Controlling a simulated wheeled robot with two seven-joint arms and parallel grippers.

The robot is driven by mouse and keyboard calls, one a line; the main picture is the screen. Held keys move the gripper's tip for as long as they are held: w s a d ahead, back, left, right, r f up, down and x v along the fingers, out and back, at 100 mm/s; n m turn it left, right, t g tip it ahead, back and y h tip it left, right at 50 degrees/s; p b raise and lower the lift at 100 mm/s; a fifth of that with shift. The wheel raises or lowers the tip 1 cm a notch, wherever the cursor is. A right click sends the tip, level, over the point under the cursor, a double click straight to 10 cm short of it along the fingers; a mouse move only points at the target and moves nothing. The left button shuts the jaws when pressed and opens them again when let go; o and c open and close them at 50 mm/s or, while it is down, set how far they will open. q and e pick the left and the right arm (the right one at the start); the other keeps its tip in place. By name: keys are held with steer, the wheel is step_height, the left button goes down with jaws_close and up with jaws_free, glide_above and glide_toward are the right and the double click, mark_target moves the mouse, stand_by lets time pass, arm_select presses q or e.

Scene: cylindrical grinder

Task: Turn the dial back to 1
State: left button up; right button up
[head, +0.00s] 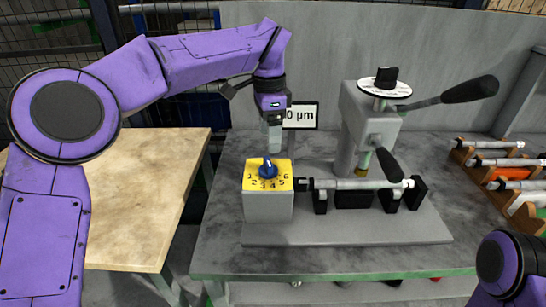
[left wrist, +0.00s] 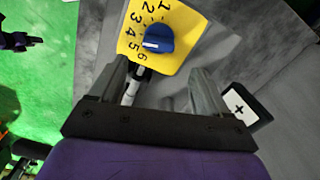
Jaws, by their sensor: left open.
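The dial is a blue knob (head: 268,170) on a yellow plate (head: 252,184) numbered 1 to 6, on top of a grey box (head: 268,207). In the left wrist view the knob (left wrist: 160,38) has a white mark on its side that appears to face about 5. The 1 is at the top of the yellow plate (left wrist: 190,22) there. My left gripper (head: 271,146) points down just above the knob, apart from it. In the left wrist view my left gripper (left wrist: 158,68) has its fingers spread, with nothing between them. My right gripper is out of view.
Right of the dial, a shaft (head: 355,184) rests on black supports on the grey base plate (head: 345,230). Behind stands a grey column (head: 350,130) with black-handled levers (head: 470,89). A sign (head: 300,115) is behind the dial. A rack of parts (head: 500,175) stands at right.

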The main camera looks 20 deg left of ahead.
mark_target(268, 161)
arm_select(q)
steer(key=f, duration=0.1)
steer(key=s+f, duration=0.1)
steer(key=f, duration=0.1)
steer(key=shift+s+a+f, duration=0.1)
steer(key=shift+f, duration=0.2)
steer(key=f, duration=0.2)
steer(key=w+f, duration=0.1)
steer(key=f, duration=0.1)
steer(key=shift+f, duration=0.55)
steer(key=shift+s, duration=0.25)
steer(key=shift+c, duration=0.3)
steer(key=shift+w, duration=0.1)
steer(key=c, duration=1)
